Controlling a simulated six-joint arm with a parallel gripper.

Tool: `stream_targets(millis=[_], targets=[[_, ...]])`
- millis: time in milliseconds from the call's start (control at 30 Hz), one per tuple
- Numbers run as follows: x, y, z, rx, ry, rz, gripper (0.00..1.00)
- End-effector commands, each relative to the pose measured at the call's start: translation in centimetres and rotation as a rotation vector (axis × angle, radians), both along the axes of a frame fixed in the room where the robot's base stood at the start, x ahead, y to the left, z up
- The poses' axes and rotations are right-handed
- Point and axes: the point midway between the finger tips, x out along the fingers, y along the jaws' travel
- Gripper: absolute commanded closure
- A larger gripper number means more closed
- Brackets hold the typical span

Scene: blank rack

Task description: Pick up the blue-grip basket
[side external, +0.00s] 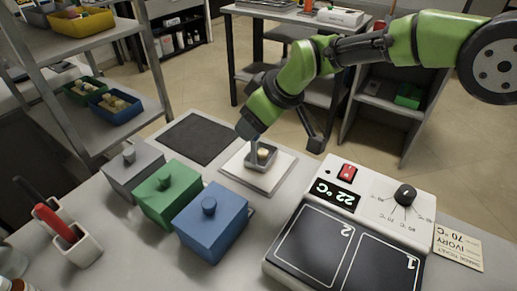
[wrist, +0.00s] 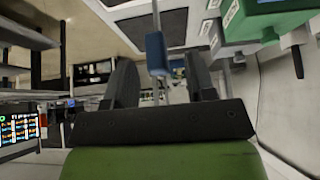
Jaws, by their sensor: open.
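The small grey basket (side external: 263,157) stands on a white square plate (side external: 237,174) in the side view and holds a cream-coloured piece. The basket's blue grip (wrist: 156,50) shows in the wrist view, with a thin bar running up from it. My gripper (wrist: 158,60) is open, with one dark finger on each side of the grip in that view. I cannot tell whether either finger touches it. In the side view my green wrist is just above and left of the basket, and the fingertips are not clear there.
Grey (side external: 133,172), green (side external: 168,196) and blue (side external: 211,226) knobbed blocks stand left of the plate. A two-zone heater (side external: 350,235) reading 22 °C stands at the right, beside an ivory 70 °C card (side external: 458,247). A dark mat (side external: 198,138) lies behind the blocks.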

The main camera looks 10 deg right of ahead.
Motion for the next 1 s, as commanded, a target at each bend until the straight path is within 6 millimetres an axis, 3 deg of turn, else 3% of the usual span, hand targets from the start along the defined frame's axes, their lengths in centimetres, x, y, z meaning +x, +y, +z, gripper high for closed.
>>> stream_targets(millis=[333,567,867,1000], targets=[[0.2,0.2,-0.4,0.000,0.000,0.000,0.49],[0.2,0.2,-0.4,0.000,0.000,0.000,1.00],[0.2,0.2,-0.2,0.000,-0.001,-0.001,1.00],[0.3,0.2,1.3,0.003,-0.004,-0.001,1.00]])
